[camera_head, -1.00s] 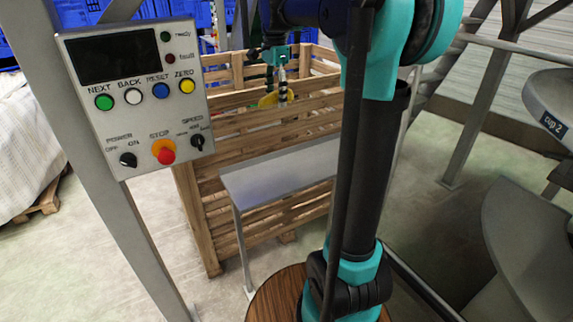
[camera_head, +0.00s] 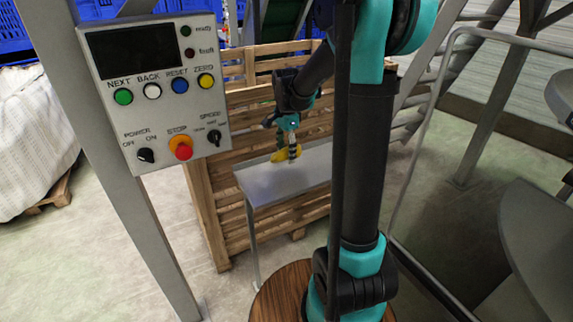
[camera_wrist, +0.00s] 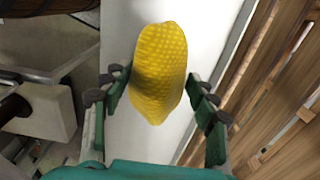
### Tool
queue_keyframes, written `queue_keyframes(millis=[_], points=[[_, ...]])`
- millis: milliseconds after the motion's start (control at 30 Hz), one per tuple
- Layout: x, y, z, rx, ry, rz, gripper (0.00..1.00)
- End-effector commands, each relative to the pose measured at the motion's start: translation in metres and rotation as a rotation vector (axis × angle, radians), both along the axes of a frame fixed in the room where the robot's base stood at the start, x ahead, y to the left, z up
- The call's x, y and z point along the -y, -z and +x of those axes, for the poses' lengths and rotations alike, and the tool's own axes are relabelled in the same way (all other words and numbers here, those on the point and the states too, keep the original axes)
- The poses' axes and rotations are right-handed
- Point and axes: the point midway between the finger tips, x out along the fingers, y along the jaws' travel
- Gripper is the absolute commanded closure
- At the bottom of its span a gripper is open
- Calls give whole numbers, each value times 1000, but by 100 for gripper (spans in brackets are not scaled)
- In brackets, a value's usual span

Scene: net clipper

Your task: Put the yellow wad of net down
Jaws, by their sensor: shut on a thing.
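The yellow wad of net (camera_wrist: 159,70) is a plump, textured oval in the middle of the wrist view. My gripper (camera_wrist: 160,88) is shut on it, with one finger at each side. In the head view the wad (camera_head: 280,157) shows as a small yellow shape at the end of my gripper (camera_head: 291,150), low over the far part of a narrow grey table (camera_head: 280,183). I cannot tell whether the wad touches the tabletop.
A slatted wooden crate (camera_head: 248,107) stands right behind the table. A control panel (camera_head: 152,95) on a post is at the left. The near part of the tabletop is bare. A railing (camera_head: 418,125) is at the right.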

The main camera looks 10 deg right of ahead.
Motion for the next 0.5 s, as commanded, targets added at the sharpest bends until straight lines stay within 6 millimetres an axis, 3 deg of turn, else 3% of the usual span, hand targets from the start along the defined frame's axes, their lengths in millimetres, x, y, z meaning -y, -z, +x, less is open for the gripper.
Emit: queue_keyframes(millis=[500], points=[[0, 53, 0, 0, 0, 0, 59]])
